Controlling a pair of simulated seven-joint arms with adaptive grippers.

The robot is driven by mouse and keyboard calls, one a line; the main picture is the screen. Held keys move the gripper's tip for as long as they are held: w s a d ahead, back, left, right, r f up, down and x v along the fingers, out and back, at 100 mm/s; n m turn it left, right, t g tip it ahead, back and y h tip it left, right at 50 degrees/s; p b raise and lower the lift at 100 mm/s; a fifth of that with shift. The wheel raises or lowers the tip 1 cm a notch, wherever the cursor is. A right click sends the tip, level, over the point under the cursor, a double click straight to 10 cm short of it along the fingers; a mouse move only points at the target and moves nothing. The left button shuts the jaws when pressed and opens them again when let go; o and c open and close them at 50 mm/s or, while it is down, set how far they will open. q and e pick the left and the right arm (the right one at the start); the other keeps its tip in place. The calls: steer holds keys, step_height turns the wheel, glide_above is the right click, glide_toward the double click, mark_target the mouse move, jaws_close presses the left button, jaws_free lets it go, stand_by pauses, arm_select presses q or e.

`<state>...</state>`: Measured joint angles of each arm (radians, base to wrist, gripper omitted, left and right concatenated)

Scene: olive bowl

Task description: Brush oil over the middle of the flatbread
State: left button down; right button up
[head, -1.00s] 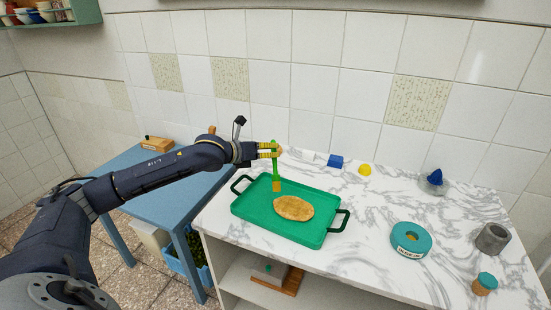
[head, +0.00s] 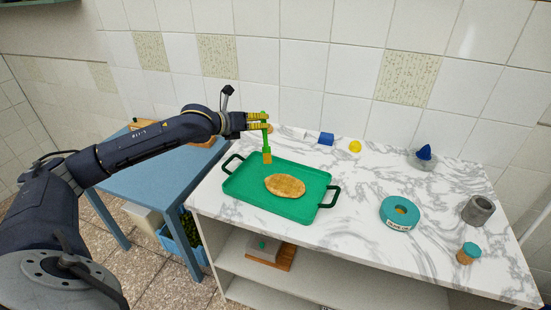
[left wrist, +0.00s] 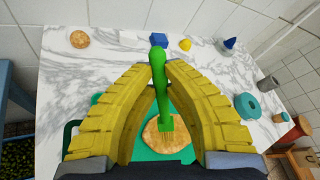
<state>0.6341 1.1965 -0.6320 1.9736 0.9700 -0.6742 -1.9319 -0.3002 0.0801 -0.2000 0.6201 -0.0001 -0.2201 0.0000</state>
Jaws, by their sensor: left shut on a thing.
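My left gripper (head: 266,121) is shut on a green brush (head: 265,139), held upright with its tan bristles (head: 267,158) pointing down. The bristles appear above the far-left part of a green tray (head: 238,186), apart from the flatbread. The oval golden flatbread (head: 285,187) lies in the tray. In the left wrist view the brush handle (left wrist: 159,75) stands between the yellow fingers, and the flatbread (left wrist: 153,137) shows behind it, partly hidden. A teal round dish (head: 400,225) with a dark-lettered label stands right of the tray. My right gripper is not in view.
A blue block (head: 326,139), a yellow piece (head: 355,146) and a small bowl with a blue thing (head: 424,154) stand along the back. A grey mug (head: 478,210) and a lidded jar (head: 467,254) are at right. Marble between tray and dish is clear.

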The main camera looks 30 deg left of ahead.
arm_select(q)
steer(key=shift+r, duration=0.1)
steer(key=shift+w+d+r, duration=0.15)
steer(key=shift+d+r, duration=0.05)
steer(key=shift+d, duration=0.1)
steer(key=w+d+r, duration=0.2)
steer(key=d, duration=0.4)
steer(key=w+d+r, duration=0.1)
steer(key=d+r, duration=0.2)
steer(key=d, duration=0.3)
step_height(320, 180, down, 6)
steer(key=a, duration=0.1)
steer(key=shift+f, duration=0.25)
steer(key=shift+w, duration=0.1)
steer(key=shift+a, duration=0.15)
